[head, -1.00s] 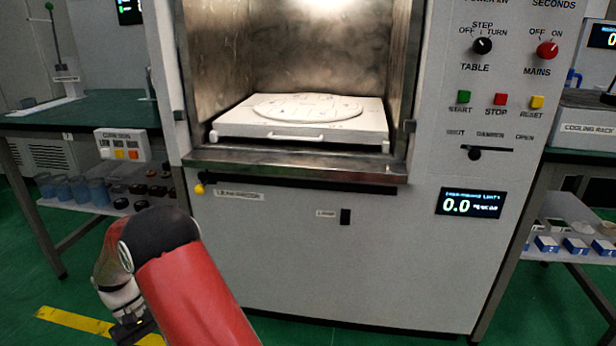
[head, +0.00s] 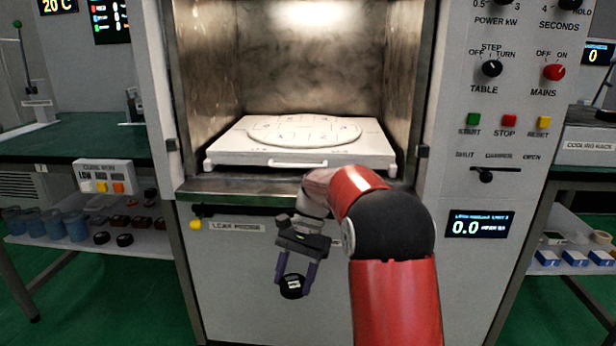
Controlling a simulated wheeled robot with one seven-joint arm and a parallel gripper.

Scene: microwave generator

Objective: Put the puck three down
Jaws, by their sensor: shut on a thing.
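My gripper (head: 294,278) is shut on a black puck (head: 291,287) with a white label. The label's marking is too small to read, so I cannot tell the puck's number. The gripper points down and holds the puck in the air in front of the machine's lower front panel, below the open chamber. Behind and above it, a round white turntable (head: 304,131) with faint markings lies on a white sliding tray (head: 225,149) inside the chamber. The turntable looks empty.
A metal sill (head: 225,190) runs along the chamber's front, and the tray has a front handle (head: 298,164). A control panel with a red mains knob (head: 554,72) is at right. Several dark pucks and blue cups stand on the left lower shelf (head: 110,245). A cooling rack (head: 585,146) is at right.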

